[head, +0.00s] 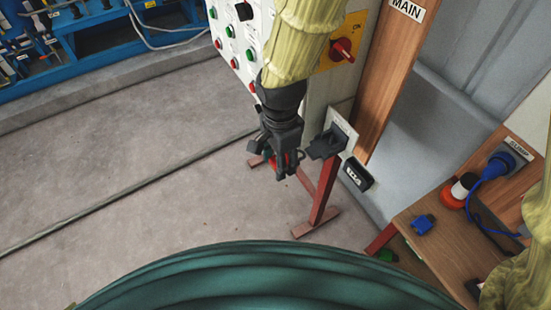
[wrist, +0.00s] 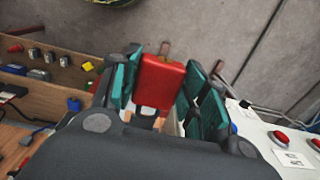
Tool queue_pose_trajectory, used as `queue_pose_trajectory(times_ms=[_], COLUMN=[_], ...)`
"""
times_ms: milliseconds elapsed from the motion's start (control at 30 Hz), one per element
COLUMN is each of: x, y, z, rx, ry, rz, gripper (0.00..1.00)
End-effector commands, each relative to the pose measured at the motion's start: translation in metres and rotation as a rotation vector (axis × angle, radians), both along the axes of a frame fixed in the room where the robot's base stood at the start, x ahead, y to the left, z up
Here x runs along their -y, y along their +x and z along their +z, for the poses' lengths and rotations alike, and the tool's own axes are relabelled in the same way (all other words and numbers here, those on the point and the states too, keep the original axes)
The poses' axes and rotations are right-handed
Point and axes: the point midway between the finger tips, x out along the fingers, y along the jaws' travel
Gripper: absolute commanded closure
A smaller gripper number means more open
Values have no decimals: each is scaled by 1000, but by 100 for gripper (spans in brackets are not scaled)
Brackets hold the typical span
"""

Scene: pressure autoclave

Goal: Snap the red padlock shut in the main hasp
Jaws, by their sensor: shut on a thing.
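My gripper (head: 281,168) is shut on a red padlock (wrist: 161,84). In the wrist view the padlock's red body sits between the two teal finger pads, with part of it hidden behind the gripper body. In the head view only a little red shows between the dark fingers. A dark bracket (head: 326,144) on a pale plate, which may be the hasp, stands just right of my gripper, and a gap appears between them. Its opening and the padlock's shackle cannot be made out clearly. The MAIN label (head: 406,9) is on the wooden post above.
A control panel (head: 237,38) and a red rotary switch (head: 342,50) on yellow stand behind my arm. A black tagged block (head: 356,175) is below the bracket. A wooden bench (head: 432,253) with a blue plug is at right. Floor at left is clear.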

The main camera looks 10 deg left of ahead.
Motion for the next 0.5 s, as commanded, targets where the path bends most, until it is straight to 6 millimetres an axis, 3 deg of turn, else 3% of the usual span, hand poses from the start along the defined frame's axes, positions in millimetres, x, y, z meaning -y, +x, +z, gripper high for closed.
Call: queue_pose_trajectory(times_ms=[500], x=[31], y=[22], z=[1], rx=[1], ry=[1], rz=[-4], gripper=[87])
